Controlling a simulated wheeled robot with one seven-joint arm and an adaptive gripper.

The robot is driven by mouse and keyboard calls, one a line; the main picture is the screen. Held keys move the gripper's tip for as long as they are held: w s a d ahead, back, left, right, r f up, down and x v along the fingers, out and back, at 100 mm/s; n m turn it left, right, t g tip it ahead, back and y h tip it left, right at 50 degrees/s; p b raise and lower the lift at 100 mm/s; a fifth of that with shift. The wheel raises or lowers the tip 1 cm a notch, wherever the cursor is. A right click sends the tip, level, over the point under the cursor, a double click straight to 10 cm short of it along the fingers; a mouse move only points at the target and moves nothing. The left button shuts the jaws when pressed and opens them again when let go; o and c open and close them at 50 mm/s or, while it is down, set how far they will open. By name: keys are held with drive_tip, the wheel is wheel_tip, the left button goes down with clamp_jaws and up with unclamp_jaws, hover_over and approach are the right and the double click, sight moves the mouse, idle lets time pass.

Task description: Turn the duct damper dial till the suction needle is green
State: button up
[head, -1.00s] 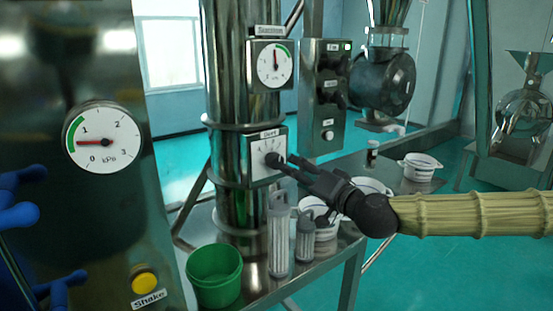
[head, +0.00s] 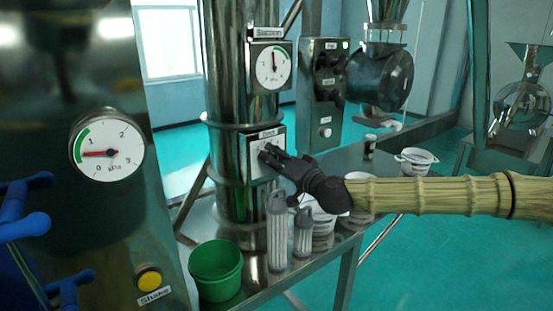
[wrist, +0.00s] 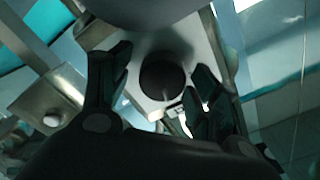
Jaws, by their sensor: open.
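The duct damper dial (wrist: 165,78) is a round black knob on a pale plate. In the wrist view it sits between the two fingers of my open gripper (wrist: 158,88), and I see no clear contact. In the head view my gripper (head: 268,155) is at the duct plate (head: 256,165) and mostly covers the dial. The suction gauge (head: 271,66) is above it on the steel duct. Its needle points nearly straight up, and the green band is at the upper right of its face, so the needle appears just left of the green.
A kPa gauge (head: 107,146) and a yellow Shake button (head: 149,281) are on the left machine. A green bucket (head: 216,273) and clear cylinders (head: 277,238) stand on the bench below my gripper. A switch box (head: 324,90) is right of the duct.

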drive_tip(key=c, duration=1)
drive_tip(key=shift+f, duration=0.1)
drive_tip(key=shift+f+m+b, duration=0.1)
drive_tip(key=shift+m+b, duration=0.2)
drive_tip(key=shift+b, duration=0.4)
drive_tip(key=m+b, duration=0.2)
drive_tip(key=b, duration=0.1)
drive_tip(key=shift+f, duration=0.15)
drive_tip(key=m+b, duration=0.3)
drive_tip(key=shift+b, duration=0.35)
drive_tip(key=shift+m, duration=0.3)
drive_tip(key=o, duration=1)
drive_tip(key=shift+r, duration=0.2)
